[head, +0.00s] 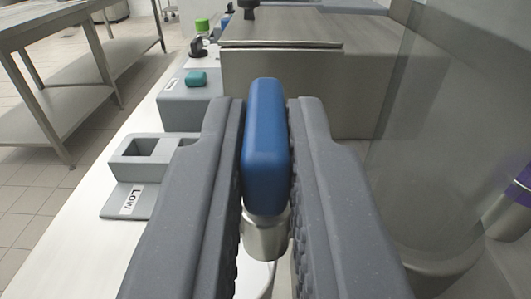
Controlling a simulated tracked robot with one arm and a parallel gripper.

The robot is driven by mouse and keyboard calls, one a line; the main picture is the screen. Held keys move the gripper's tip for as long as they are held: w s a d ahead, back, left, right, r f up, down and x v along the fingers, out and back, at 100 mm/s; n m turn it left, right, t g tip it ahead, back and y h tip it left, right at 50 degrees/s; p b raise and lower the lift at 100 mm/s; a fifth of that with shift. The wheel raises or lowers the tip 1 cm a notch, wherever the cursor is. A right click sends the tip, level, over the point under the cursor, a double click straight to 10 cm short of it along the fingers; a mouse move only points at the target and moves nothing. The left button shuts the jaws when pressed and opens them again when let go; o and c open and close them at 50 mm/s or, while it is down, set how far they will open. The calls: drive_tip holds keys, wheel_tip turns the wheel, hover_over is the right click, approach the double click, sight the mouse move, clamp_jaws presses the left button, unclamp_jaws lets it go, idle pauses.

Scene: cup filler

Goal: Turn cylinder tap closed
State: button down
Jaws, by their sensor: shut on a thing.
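A blue tap handle (267,145), a rounded upright block, stands in the middle of the head view. A metal neck (266,236) shows just below it. My gripper (267,175) has its two grey ridged fingers on either side of the blue handle and is shut on it. The handle lies lengthwise along the fingers. What lies below the metal neck is mostly hidden between the fingers.
A grey block with a square opening (155,150) and a "Low" label (130,200) stand at left. A teal knob (196,78) sits farther back. A metal box (300,95) stands ahead. A transparent panel (440,150) is at right. A metal table (75,90) is far left.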

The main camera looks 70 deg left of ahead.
drive_tip(key=c, duration=1.5)
unclamp_jaws()
drive_tip(key=shift+s+a, duration=0.15)
drive_tip(key=shift+a, duration=0.1)
drive_tip(key=shift+d, duration=0.15)
drive_tip(key=shift+d, duration=0.25)
drive_tip(key=b+v, duration=0.2)
drive_tip(key=v, duration=1.1)
drive_tip(key=shift+d+f, duration=0.1)
drive_tip(key=shift+d, duration=0.05)
